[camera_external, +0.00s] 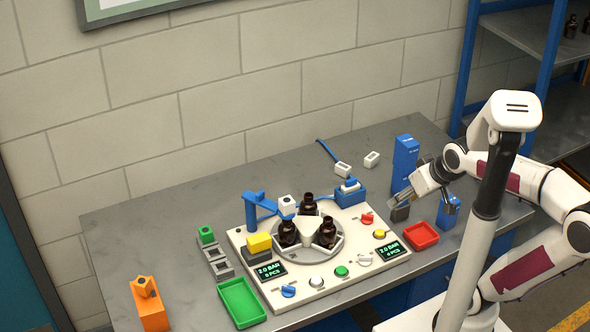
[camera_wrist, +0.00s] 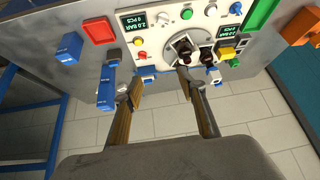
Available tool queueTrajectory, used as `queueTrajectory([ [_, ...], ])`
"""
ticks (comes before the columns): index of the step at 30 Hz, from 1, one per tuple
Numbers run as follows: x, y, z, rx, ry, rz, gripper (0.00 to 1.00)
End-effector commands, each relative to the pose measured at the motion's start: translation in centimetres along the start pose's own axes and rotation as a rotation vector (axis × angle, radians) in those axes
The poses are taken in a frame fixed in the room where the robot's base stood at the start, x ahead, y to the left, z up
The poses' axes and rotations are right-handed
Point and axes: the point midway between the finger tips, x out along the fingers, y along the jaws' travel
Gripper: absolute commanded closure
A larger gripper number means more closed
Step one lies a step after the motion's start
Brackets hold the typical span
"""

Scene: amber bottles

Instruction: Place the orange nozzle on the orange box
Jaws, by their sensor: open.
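The orange box (camera_external: 153,315) stands at the front left of the grey table. An orange piece with a notched top, which looks like the nozzle (camera_external: 145,286), sits on its top. The orange box also shows at the upper right edge of the wrist view (camera_wrist: 302,25); I cannot tell the nozzle apart from it there. My gripper (camera_external: 398,203) is far from both, at the right side of the table near the tall blue box. In the wrist view my gripper (camera_wrist: 160,77) has its two fingers spread apart, with nothing held between them.
A white control panel (camera_external: 330,275) with a round holder of brown bottles fills the middle. A green tray (camera_external: 242,303) lies between it and the orange box. A red tray (camera_external: 421,236) and tall blue box (camera_external: 405,158) are near my gripper. The table's back left is clear.

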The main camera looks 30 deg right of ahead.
Motion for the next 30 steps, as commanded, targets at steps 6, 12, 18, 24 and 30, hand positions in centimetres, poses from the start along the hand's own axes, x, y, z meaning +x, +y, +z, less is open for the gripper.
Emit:
queueTrajectory([
  [6,-1.9,2.0,4.1,0.048,-0.059,0.049,0.59],
  [12,-2.5,2.5,5.6,0.063,-0.085,0.064,0.59],
  [18,-2.5,2.5,5.6,0.063,-0.086,0.064,0.59],
  [24,-2.5,2.5,5.6,0.062,-0.085,0.064,0.59],
  [30,-2.5,2.5,5.6,0.062,-0.085,0.064,0.59],
])
